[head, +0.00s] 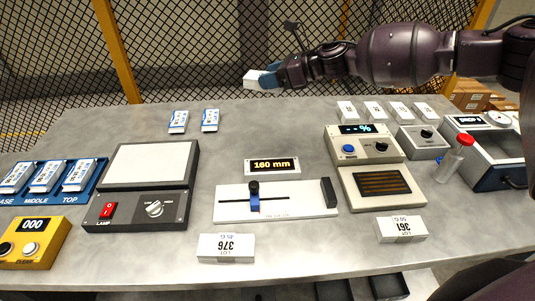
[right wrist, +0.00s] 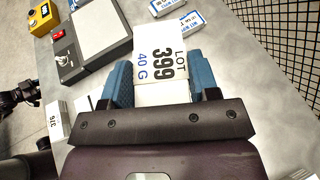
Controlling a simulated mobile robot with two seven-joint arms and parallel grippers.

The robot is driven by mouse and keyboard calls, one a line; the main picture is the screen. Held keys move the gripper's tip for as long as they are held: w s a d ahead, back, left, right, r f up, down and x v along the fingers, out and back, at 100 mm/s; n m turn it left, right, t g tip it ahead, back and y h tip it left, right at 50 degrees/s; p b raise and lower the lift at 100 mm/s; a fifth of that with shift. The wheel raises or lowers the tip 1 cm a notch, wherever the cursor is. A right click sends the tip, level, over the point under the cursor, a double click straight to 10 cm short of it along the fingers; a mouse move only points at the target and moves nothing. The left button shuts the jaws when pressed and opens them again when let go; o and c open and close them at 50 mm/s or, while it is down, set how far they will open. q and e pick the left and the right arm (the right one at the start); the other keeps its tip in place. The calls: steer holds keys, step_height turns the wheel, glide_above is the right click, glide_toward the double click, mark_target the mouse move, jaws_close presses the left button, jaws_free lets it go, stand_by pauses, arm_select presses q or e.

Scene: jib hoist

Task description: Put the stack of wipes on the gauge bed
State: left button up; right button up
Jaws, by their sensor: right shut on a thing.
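My right gripper (head: 268,78) is shut on a white stack of wipes (head: 255,82), held in the air above the table's far edge. In the right wrist view the stack (right wrist: 163,62) sits between the blue fingers, with "LOT 399 40 G" on its label. The gauge bed (head: 228,203) is a white plate on the table with a slot, a blue slider and a dark end block. It is bare beside the slider and lies nearer me than the gripper. At the wrist view's left edge is a dark arm part of mine; I cannot make out left jaws.
White stacks marked 376 (head: 226,247) and 361 (head: 401,229) lie on the near side. A "160 mm" display (head: 272,166) stands behind the gauge bed. A lamp box (head: 150,165) is left, a percent meter (head: 363,146) right.

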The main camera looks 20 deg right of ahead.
steer(key=b, duration=0.3)
glide_above(271, 146)
step_height(271, 146, down, 15)
steer(key=shift+r, duration=0.1)
steer(key=shift+f, duration=0.45)
step_height(271, 146, down, 4)
steer(key=shift+f, duration=0.15)
steer(key=o, duration=0.9)
